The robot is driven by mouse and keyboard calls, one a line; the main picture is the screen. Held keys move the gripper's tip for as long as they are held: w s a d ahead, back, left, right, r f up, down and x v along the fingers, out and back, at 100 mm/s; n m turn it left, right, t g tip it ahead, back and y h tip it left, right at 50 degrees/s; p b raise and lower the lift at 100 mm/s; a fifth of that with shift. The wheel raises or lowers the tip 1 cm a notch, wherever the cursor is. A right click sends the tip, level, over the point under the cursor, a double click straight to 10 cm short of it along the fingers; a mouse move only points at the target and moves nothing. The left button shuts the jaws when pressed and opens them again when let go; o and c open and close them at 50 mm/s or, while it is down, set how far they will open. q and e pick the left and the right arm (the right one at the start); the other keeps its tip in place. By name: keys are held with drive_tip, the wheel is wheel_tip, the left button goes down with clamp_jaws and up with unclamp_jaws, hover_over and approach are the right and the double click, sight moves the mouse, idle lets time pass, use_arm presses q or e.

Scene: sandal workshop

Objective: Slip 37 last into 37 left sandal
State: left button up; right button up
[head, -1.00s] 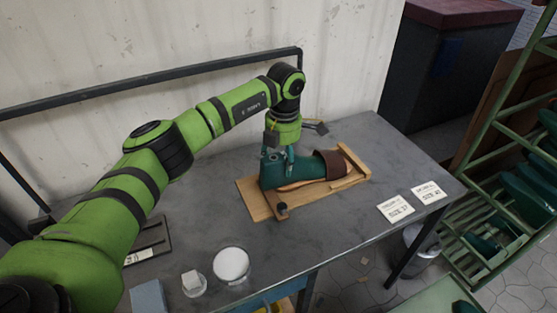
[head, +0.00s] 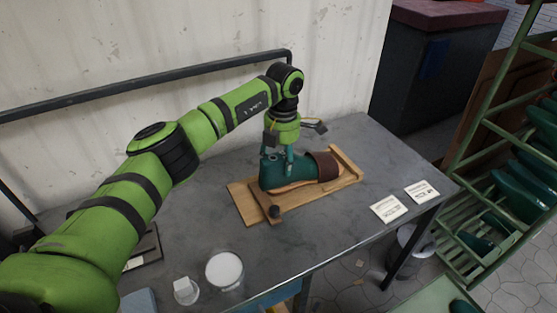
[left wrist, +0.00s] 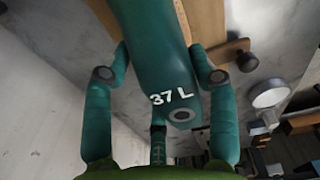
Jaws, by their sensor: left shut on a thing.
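The teal 37 last (head: 272,175) lies on its length at the middle of the table, its toe end under the brown strap of the sandal (head: 325,165). The sandal's tan sole shows below the last, on a wooden board (head: 243,204). My left gripper (head: 277,158) points down from above and is shut on the last's heel end. In the left wrist view, the last (left wrist: 160,50) carries the mark "37 L" and sits between the teal fingers. The toe inside the strap is hidden, so I cannot tell how deep it reaches. My right gripper is not in view.
A dark knob (head: 274,211) and a wooden end stop (head: 347,160) are on the board. Two white size cards (head: 388,208) lie to the right. A white round container (head: 224,270) stands in front. A green rack (head: 500,225) with more lasts is at right.

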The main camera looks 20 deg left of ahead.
use_arm(q)
drive_tip(key=shift+w+d+b, duration=0.5)
drive_tip(key=shift+w+d, duration=0.25)
drive_tip(key=shift+w, duration=0.05)
drive_tip(key=o, duration=1.2)
